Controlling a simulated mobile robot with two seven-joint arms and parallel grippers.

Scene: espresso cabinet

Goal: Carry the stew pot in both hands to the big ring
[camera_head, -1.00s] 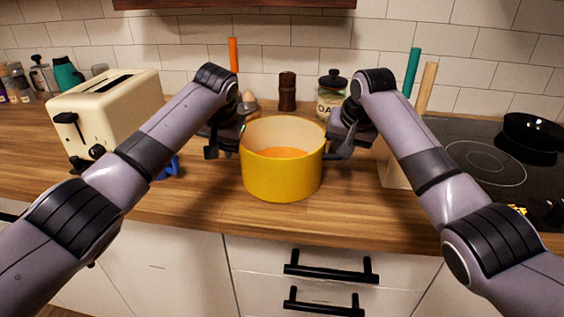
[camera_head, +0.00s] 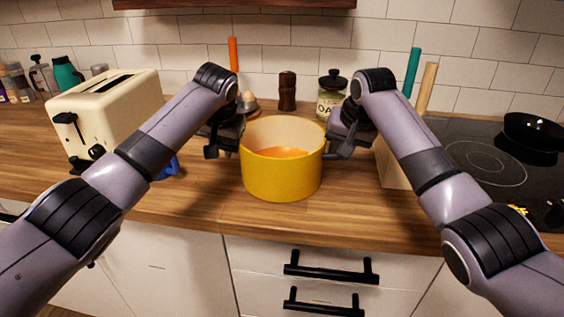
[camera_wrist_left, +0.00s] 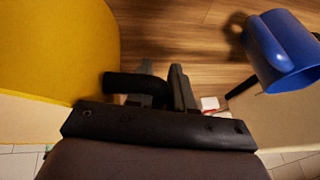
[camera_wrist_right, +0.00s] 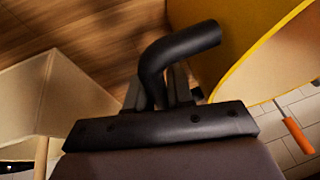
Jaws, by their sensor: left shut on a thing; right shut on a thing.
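The yellow stew pot (camera_head: 282,180), with orange stew (camera_head: 284,153) inside, is upright in front of me over the wooden counter. I cannot tell whether its base touches the wood. My left gripper (camera_head: 231,146) is shut on the pot's left handle, a dark bar that shows in the left wrist view (camera_wrist_left: 128,84). My right gripper (camera_head: 337,148) is shut on the right handle, a bent black bar in the right wrist view (camera_wrist_right: 182,45). A ring outline (camera_head: 484,163) shows on the black hob (camera_head: 455,135) at the right; its near part is bare.
A black pan (camera_head: 533,135) stands at the hob's back right. A pale box-like holder (camera_head: 393,172) with upright utensils stands between pot and hob. A cream toaster (camera_head: 108,115) and a blue mug (camera_wrist_left: 283,50) are left. An oats jar (camera_head: 331,95) and pepper mill (camera_head: 287,92) stand behind.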

